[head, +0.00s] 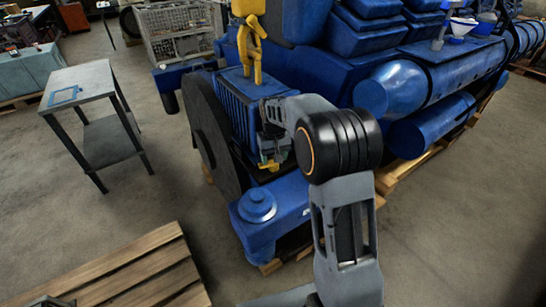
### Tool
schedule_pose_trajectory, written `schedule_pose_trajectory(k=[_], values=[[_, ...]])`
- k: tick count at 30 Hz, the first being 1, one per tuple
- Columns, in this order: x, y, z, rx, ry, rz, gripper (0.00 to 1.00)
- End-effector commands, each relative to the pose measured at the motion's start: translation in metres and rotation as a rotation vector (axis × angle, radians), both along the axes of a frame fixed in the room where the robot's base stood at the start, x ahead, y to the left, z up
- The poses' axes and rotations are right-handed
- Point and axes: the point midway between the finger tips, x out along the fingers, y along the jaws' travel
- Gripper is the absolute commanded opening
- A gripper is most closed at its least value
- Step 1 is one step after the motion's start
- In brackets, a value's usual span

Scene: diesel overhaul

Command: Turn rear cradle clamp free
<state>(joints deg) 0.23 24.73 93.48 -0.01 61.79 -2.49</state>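A small yellow part (267,164), which may be the rear cradle clamp, shows low on the near end of the blue engine (330,70). My gripper (272,150) is at this yellow part, partly hidden behind my own wrist and arm. I cannot tell whether its fingers touch or hold the yellow part. The fingers are too small and dark to show whether they are open or shut.
A yellow hook (250,50) hangs above the blue ribbed block (228,100). A dark wheel (208,130) stands left of it. A metal table (85,80) is at left, a wooden pallet (130,270) at lower left. Floor between them is clear.

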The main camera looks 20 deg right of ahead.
Motion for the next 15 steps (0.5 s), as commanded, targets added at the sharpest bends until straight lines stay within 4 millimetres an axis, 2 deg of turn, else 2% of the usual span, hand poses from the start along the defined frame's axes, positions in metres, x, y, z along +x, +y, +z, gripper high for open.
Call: schedule_pose_trajectory(k=[6,15], values=[[-0.0003,0.0001,0.0002,0.0,0.001,0.14,0.36],[-0.0002,0.0002,0.0004,0.0,0.001,0.249,0.36]])
